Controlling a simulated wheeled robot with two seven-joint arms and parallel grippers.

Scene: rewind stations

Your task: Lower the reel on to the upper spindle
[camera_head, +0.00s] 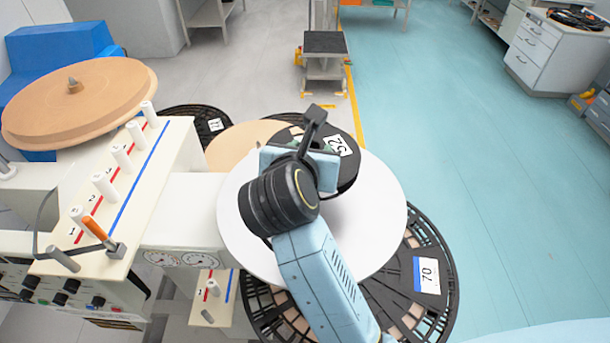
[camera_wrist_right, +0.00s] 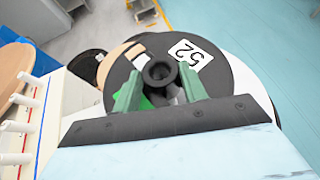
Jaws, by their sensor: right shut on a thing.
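The black reel labelled 52 (camera_head: 345,172) is in my right gripper (camera_head: 298,143), over the back part of a white round plate (camera_head: 381,225). In the right wrist view the two green fingers (camera_wrist_right: 161,88) are shut on the hub at the middle of the reel (camera_wrist_right: 222,85). The reel looks roughly level. A dark shadow lies on the plate by the reel; I cannot tell the gap between them. No spindle shows on the white plate; my arm and the reel cover much of it. My left gripper is not in view.
A tan disc with a centre knob (camera_head: 105,95) stands at the left. A cream panel (camera_head: 150,190) with several white pegs is beside the plate. A black slotted reel labelled 70 (camera_head: 430,290) lies lower at the right. Open floor (camera_head: 500,190) is further right.

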